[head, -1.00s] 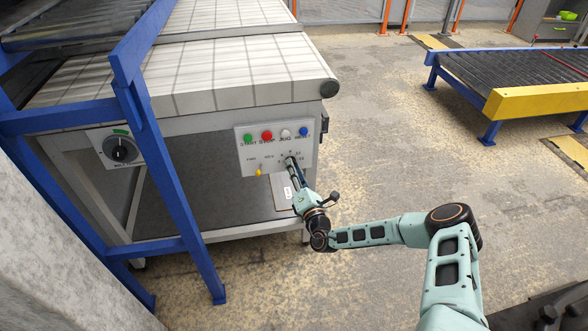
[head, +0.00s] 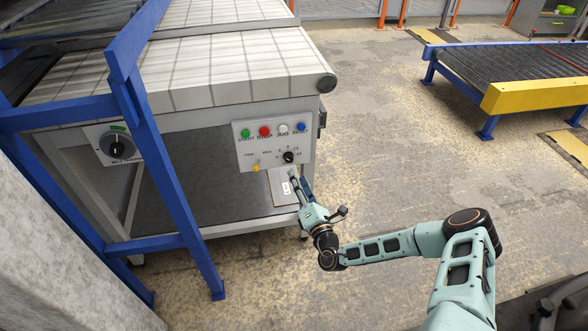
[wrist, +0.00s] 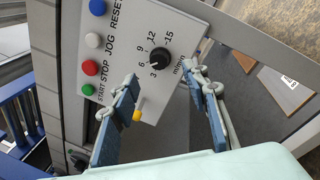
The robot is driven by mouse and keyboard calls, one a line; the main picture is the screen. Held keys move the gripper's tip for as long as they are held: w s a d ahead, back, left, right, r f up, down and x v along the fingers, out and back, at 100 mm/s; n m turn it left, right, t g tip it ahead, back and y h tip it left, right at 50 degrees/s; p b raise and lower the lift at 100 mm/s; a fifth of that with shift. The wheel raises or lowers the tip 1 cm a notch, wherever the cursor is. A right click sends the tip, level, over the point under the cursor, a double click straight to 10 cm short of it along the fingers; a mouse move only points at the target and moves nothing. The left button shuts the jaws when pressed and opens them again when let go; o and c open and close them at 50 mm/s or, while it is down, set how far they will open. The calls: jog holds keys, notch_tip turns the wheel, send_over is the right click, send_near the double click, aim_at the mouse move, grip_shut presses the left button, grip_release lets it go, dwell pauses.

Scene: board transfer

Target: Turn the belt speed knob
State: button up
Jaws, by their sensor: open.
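The belt speed knob (head: 289,157) is a small black dial at the lower right of the grey control panel (head: 243,160). In the wrist view the knob (wrist: 158,57) has numbers from 3 to 15 around it, and its pale pointer mark is too small to read surely. My gripper (head: 298,177) is below the knob and apart from it. In the wrist view my gripper (wrist: 158,92) is open, its two blue-padded fingers spread, with the knob showing beyond and between them. Nothing is held.
Green (head: 246,134), red (head: 265,132), white (head: 283,129) and blue (head: 301,127) buttons sit above the knob. A yellow lever (head: 256,167) is to its left. A blue frame post (head: 165,170) stands left of the panel.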

jog(key=v, duration=0.5)
dwell(0.4)
